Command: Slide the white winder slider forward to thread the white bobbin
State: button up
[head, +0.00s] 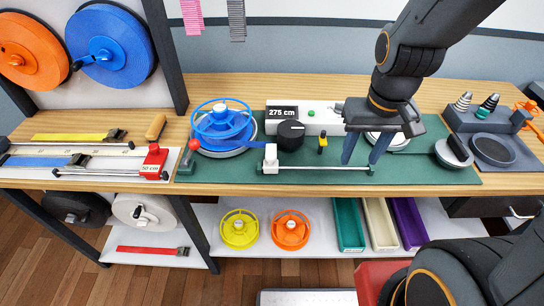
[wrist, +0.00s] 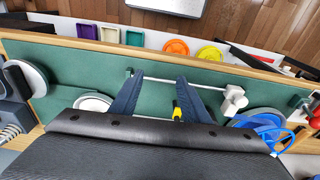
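The white winder slider (head: 270,158) is a small block at the left end of a thin metal rail (head: 320,168) on the green mat. It also shows at the right in the wrist view (wrist: 232,97). My gripper (head: 361,160) points down over the rail's right part, well right of the slider. Its two blue fingers are apart with nothing between the tips, as the wrist view also shows (wrist: 160,76). A white disc (head: 396,143) is partly hidden behind my gripper; I cannot tell whether it is the white bobbin. A blue spool (head: 221,122) sits on a white base behind the slider.
A white counter box (head: 330,115) reading 275 cm and a black knob (head: 290,134) stand behind the rail. A small yellow-and-black tool (head: 322,143) stands left of my gripper. A red-knobbed lever (head: 194,145) is far left. The mat (head: 430,178) is clear at front right.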

jog(key=w+a+r+n+p, duration=0.2)
jog(key=w+a+n, duration=0.2)
jog(key=a, duration=0.5)
jog(key=n+g+p, duration=0.1)
jog(key=n+p, duration=0.1)
jog(key=n, duration=0.3)
send_near(271, 155)
jog(key=shift+w+d+f, duration=0.1)
jog(key=shift+d+f, duration=0.05)
jog(key=shift+d, duration=0.1)
jog(key=shift+a, duration=0.3)
jog(key=shift+f+p, duration=0.85)
jog(key=shift+f, duration=3.1)
grip_shut()
